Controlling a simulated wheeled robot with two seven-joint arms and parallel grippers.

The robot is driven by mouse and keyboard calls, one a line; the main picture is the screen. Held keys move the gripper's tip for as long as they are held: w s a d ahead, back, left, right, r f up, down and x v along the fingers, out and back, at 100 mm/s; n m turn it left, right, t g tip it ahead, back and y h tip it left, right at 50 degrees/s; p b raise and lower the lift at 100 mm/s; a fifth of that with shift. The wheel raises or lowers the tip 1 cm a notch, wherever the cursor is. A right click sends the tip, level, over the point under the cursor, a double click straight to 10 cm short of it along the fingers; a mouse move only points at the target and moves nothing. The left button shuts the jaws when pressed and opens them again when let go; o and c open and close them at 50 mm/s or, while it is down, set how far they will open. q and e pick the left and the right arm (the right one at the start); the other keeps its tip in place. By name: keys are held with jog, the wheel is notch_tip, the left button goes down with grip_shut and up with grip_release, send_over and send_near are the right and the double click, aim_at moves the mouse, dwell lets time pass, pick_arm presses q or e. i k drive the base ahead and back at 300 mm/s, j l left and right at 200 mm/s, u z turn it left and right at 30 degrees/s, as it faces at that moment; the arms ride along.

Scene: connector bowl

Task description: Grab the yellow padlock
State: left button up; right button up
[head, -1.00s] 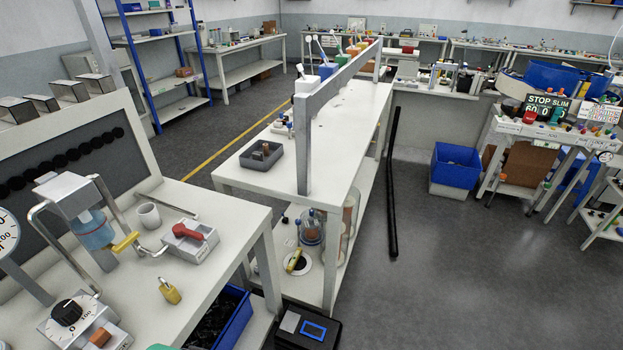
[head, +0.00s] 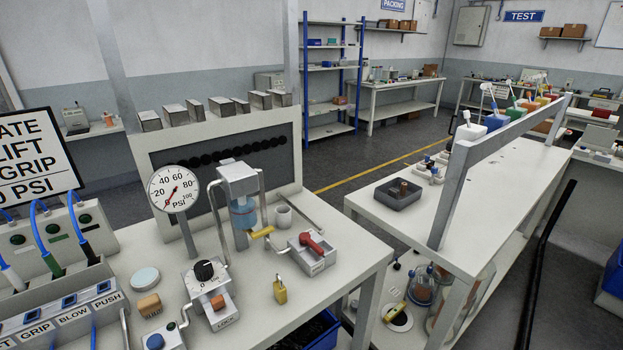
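The yellow padlock (head: 280,291) stands on the white workbench (head: 345,262), near its front edge. It is small, with a yellow body and a thin shackle on top. Neither of my grippers shows in the head view.
A pressure gauge (head: 173,189) on a post and a clear blue cylinder in a metal frame (head: 242,214) stand behind the padlock. A cork-coloured block (head: 149,305) lies to the left. Bare bench lies around the padlock.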

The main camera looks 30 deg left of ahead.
aim_at(279, 290)
jog(key=u, duration=1.95)
jog(key=z, duration=0.5)
